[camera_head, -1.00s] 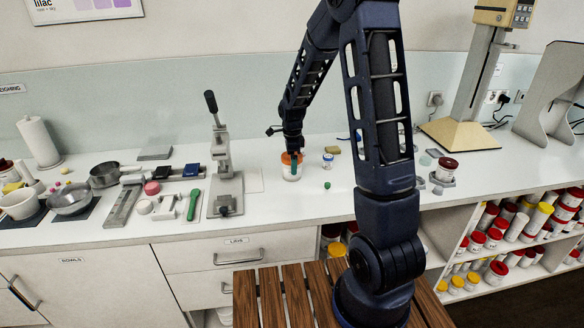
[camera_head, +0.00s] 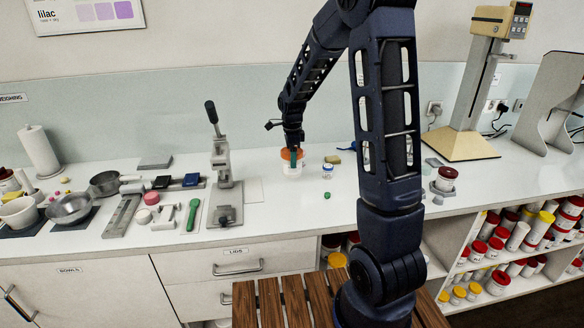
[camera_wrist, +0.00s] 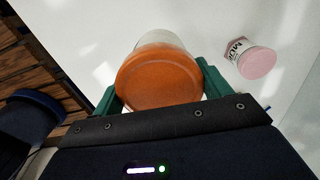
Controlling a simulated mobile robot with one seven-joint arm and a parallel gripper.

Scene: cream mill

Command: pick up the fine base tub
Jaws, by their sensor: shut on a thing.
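A white tub with an orange lid (camera_head: 291,170) is between the green fingers of my gripper (camera_head: 292,157) above the back of the counter. Its label cannot be read, so the name fine base is not confirmed by sight. In the wrist view, the orange lid (camera_wrist: 158,82) fills the space between the two green fingers (camera_wrist: 160,92), which touch it on both sides. My gripper is shut on this tub. It appears a little above the counter; the exact gap is hard to tell.
A lever press (camera_head: 225,190) stands left. Counter between press and tub is mostly clear.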

